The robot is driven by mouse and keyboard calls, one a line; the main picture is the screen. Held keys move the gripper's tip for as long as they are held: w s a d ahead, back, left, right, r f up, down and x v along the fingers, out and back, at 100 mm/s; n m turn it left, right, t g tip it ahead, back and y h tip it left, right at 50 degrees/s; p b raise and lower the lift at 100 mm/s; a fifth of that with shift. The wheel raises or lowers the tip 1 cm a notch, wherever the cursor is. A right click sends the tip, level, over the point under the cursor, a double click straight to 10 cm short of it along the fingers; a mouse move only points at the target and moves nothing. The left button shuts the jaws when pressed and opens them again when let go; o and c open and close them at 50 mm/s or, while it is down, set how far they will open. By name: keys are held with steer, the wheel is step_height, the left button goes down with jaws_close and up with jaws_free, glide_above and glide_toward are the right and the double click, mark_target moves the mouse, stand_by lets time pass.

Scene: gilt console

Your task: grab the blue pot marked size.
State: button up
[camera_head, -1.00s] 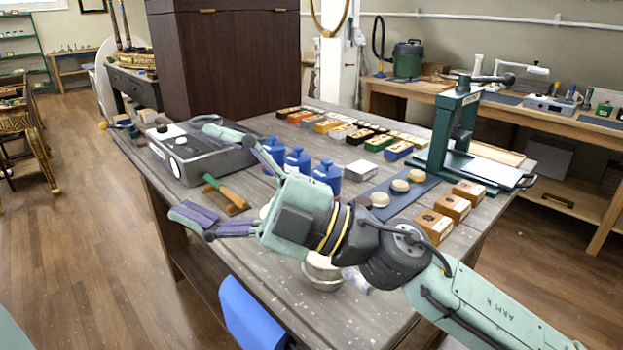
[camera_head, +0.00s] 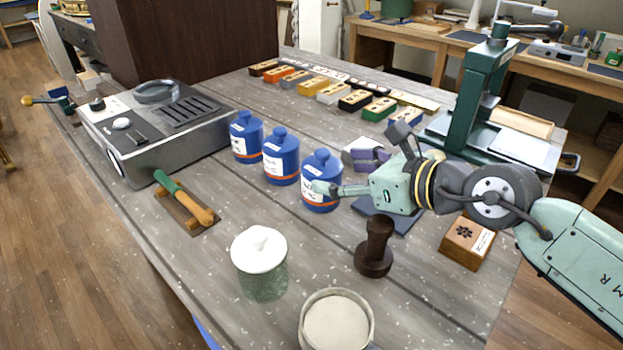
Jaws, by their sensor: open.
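Three blue lidded pots with white labels stand in a row on the grey table: a left one (camera_head: 246,138), a middle one (camera_head: 281,160) and a right one (camera_head: 322,166). The label print is too small to read, so I cannot tell which is marked size. My gripper (camera_head: 342,172) is open and empty, pointing left at the right pot. One finger overlaps the front of that pot and partly covers its label. The other finger, with a purple pad, is to the pot's right and farther back. I cannot tell whether either finger touches the pot.
A glass jar with a white lid (camera_head: 259,252), a pale-filled bowl (camera_head: 336,325) and a dark stamp (camera_head: 374,250) stand in front. A green-handled tool (camera_head: 186,200) and a grey machine (camera_head: 160,125) are left. A green press (camera_head: 475,100) stands right. Several coloured blocks line the back.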

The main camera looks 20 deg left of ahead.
mark_target(308, 170)
steer(key=p+x, duration=0.2)
steer(key=x, duration=0.7)
steer(key=shift+w+f+p, duration=0.1)
steer(key=shift+f+p, duration=0.15)
steer(key=shift+p, duration=0.15)
steer(key=shift+c, duration=0.4)
steer(key=c, duration=1.5)
